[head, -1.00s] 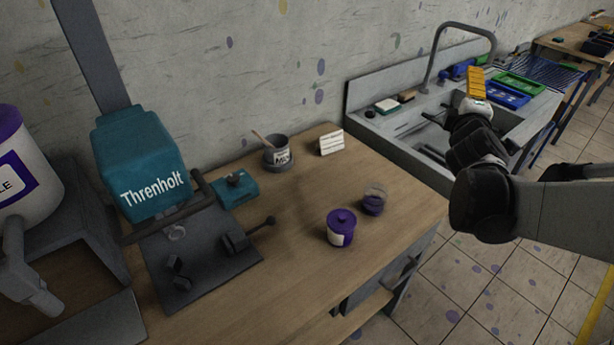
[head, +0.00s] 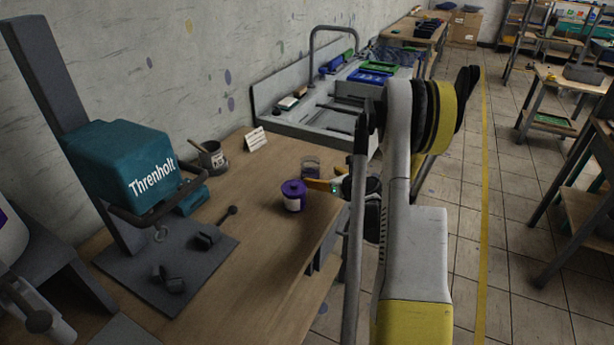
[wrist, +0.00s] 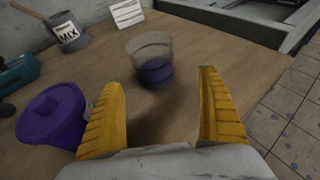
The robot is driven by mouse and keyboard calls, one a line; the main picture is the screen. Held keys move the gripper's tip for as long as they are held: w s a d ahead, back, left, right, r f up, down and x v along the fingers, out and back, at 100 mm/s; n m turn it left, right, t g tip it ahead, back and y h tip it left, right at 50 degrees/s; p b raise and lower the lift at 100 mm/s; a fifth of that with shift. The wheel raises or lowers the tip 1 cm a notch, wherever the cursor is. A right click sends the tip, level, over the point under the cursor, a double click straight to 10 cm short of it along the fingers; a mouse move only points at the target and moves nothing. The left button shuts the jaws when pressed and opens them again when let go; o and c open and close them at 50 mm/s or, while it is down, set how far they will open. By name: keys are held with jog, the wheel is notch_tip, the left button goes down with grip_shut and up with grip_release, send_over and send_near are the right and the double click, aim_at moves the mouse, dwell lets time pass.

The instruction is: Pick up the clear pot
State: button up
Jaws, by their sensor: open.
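The clear pot (head: 311,166) stands upright on the wooden table near its right edge, see-through with purple in its lower part. In the wrist view the clear pot (wrist: 152,62) is just ahead of my gripper (wrist: 165,88), between the lines of its two yellow fingers and apart from them. My gripper is open and empty. In the head view my gripper (head: 325,185) is low over the table edge, close to the pot. A purple lidded pot with a white label (head: 293,196) stands beside it; in the wrist view this lidded pot (wrist: 52,115) is left of my left finger.
A grey MIX pot (head: 213,158) with a stick and a white card (head: 256,140) stand toward the wall. A teal Threnholt press (head: 130,175) fills the left. The sink unit (head: 290,115) lies beyond the table. Bare tabletop surrounds the clear pot's far side.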

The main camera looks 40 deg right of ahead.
aim_at(310, 172)
jog(key=shift+x, duration=1.25)
jog(key=x, duration=0.1)
jog(key=b+x, duration=0.1)
jog(key=x, duration=0.1)
jog(key=b+x, duration=0.1)
jog(key=x, duration=0.1)
jog(key=shift+w+a+r, duration=0.15)
jog(key=shift+a+r, duration=0.05)
jog(key=shift+a, duration=0.2)
jog(key=shift+r, duration=0.1)
jog(key=c, duration=1.3)
